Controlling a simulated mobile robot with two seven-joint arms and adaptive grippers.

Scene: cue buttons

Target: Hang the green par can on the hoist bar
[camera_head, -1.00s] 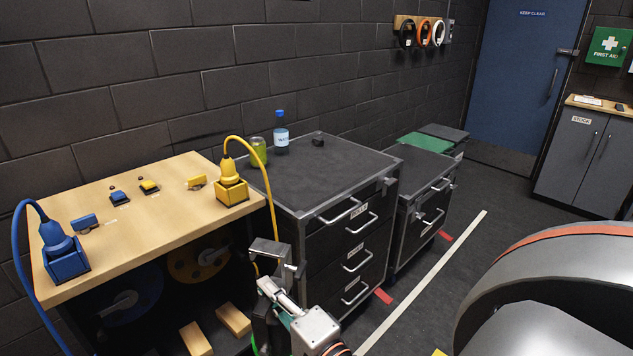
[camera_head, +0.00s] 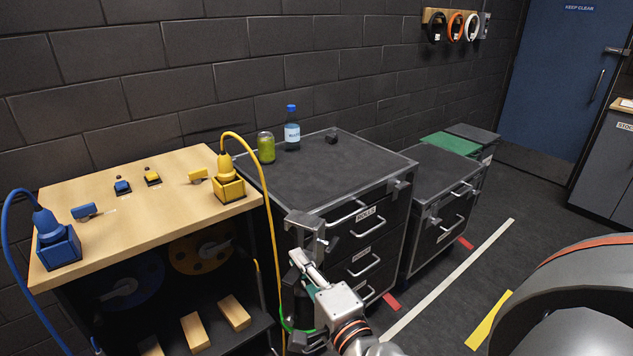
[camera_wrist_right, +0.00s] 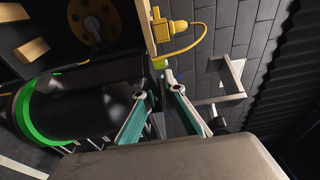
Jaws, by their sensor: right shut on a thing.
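A grey metal clamp (camera_head: 305,226) stands above the gripper in the head view. The can hangs in front of the dark drawer unit, partly hidden by the gripper. The exact grip point is hidden. I see no hoist bar. My left gripper is not in view.
A wooden-topped bench (camera_head: 130,215) with yellow (camera_head: 228,187) and blue (camera_head: 58,247) connector boxes stands at left. A drawer unit (camera_head: 330,180) carries a bottle (camera_head: 292,130) and a green jar (camera_head: 266,148). Open floor (camera_head: 480,265) lies to the right.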

